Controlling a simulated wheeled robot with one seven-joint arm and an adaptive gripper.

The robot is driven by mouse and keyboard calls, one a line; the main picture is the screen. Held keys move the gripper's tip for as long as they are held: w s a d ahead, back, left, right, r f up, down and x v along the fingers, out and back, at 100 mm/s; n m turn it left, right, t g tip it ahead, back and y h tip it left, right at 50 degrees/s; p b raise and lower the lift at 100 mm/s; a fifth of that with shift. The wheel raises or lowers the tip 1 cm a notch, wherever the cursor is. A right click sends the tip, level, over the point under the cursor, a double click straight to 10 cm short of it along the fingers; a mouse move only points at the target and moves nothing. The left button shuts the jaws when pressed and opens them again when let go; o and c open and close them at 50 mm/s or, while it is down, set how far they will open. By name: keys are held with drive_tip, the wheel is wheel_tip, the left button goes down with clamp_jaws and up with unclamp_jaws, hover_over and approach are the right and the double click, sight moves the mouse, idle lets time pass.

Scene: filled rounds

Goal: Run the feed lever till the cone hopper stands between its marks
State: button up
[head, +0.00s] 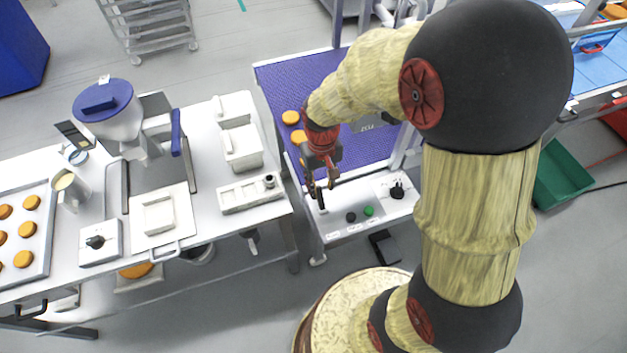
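The cone hopper (118,122) is a white cone with a blue lid, on a machine on the left table. A blue upright handle (176,132) stands at the machine's right side. Its level and marks are too small to read. My gripper (322,188) is over the left end of the conveyor's control panel (345,228), far right of the hopper. Its fingers look apart. A dark stick-like part (320,200) shows by the fingertips, perhaps a lever on the panel; I cannot tell whether they touch it. Which control is the feed lever is unclear.
The panel also has a black button (351,217), a green button (369,211) and a black knob (397,191). Orange rounds (290,118) lie on the purple belt (300,78) behind. A tray of rounds (45,240) and a knob box (100,243) occupy the left table.

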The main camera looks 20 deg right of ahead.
sight(319, 191)
drive_tip(key=shift+w+a, duration=0.15)
drive_tip(key=shift+w, duration=0.8)
drive_tip(key=shift+s+f+t, duration=0.2)
drive_tip(key=shift+s+t, duration=0.05)
drive_tip(key=shift+t, duration=0.05)
wheel_tip(319, 191, down, 7)
drive_tip(key=shift+r+b, duration=0.1)
drive_tip(key=shift+b, duration=0.6)
drive_tip(key=shift+c, duration=1)
clamp_jaws()
